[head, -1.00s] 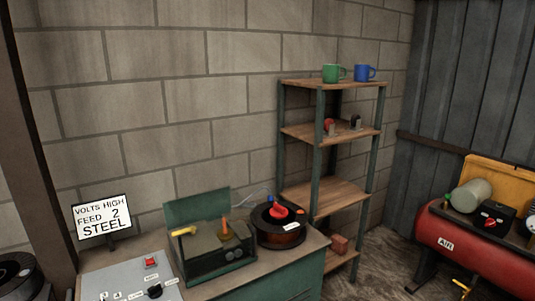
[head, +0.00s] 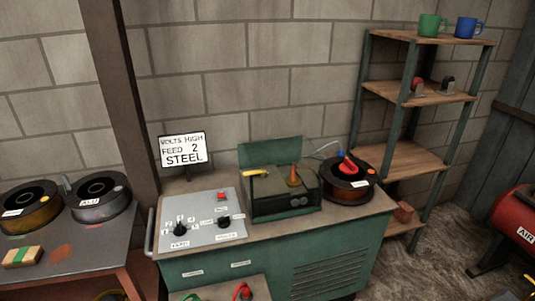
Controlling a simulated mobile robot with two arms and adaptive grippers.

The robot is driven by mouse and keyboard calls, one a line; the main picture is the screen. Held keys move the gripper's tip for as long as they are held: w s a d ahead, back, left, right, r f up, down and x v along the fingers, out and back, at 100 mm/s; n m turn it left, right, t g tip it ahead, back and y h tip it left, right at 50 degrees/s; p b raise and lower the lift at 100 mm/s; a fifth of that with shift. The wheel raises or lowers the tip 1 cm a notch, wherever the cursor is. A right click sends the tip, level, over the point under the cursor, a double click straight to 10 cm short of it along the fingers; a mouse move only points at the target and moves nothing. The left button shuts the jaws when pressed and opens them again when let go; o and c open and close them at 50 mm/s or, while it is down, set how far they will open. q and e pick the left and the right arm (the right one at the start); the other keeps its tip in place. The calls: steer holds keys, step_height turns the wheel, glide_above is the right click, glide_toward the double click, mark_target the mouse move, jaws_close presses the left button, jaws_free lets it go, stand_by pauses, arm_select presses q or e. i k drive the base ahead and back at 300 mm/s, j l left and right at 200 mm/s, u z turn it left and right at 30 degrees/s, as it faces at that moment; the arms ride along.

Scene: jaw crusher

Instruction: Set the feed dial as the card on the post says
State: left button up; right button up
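The white card (head: 183,150) stands on a short dark post at the back of the bench and reads VOLTS HIGH, FEED 2, STEEL. In front of it is a grey control panel (head: 203,207) with two black knobs. The left knob (head: 180,230) has small number labels around it and looks like the feed dial. Its pointer setting is too small to read. The right knob (head: 223,221) has small word labels on either side. Neither of my grippers is in view.
A red switch (head: 222,195) sits on the panel's back part. An open green wire feeder box (head: 284,190) and a spool (head: 348,180) stand to the right. The left table (head: 90,240) holds two more spools. A shelf (head: 405,158) and red air tank (head: 515,230) are right.

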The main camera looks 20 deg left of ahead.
mark_target(179, 230)
steer(key=u, duration=1.25)
